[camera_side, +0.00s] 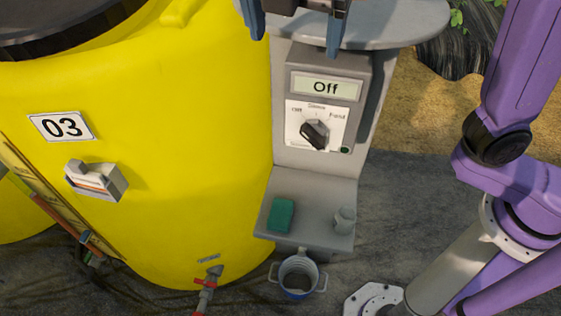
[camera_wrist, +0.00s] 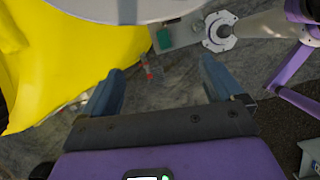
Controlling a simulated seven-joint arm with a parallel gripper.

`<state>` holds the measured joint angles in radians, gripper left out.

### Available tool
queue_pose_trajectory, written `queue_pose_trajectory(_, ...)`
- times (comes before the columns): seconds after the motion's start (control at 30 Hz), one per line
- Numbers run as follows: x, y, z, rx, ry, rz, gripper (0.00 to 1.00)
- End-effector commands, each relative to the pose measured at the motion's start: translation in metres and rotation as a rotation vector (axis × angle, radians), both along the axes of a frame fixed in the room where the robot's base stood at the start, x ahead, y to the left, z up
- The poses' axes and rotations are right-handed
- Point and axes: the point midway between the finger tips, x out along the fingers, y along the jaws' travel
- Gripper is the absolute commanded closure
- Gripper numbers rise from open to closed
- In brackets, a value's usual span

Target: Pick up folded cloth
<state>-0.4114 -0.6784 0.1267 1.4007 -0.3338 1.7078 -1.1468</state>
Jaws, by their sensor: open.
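A small green rectangular thing (camera_side: 282,215), which looks like the folded cloth, lies on the left part of the low grey shelf (camera_side: 305,228). My gripper (camera_side: 293,40) is at the top edge of the side view, high above the shelf and in front of the control box. Its two blue fingers are wide apart with nothing between them; in the wrist view (camera_wrist: 160,75) they are spread over dark ground.
A small grey object (camera_side: 344,220) stands on the shelf's right. A control box (camera_side: 325,88) reading "Off", with a black knob (camera_side: 314,134), rises behind. A yellow tank (camera_side: 170,150) stands close left. A bucket (camera_side: 299,278) sits below the shelf, near a red-handled valve (camera_side: 206,285).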

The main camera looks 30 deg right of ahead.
Motion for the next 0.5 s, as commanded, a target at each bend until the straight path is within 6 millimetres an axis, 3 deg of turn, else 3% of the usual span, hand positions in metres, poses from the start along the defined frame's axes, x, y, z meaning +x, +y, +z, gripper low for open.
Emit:
queue_pose_trajectory(0.3, 0.010, 0.033, -0.007, -0.082, 0.009, 0.148, 0.06)
queue_pose_trajectory(0.5, 0.009, 0.030, -0.039, -0.081, 0.011, 0.142, 0.06)
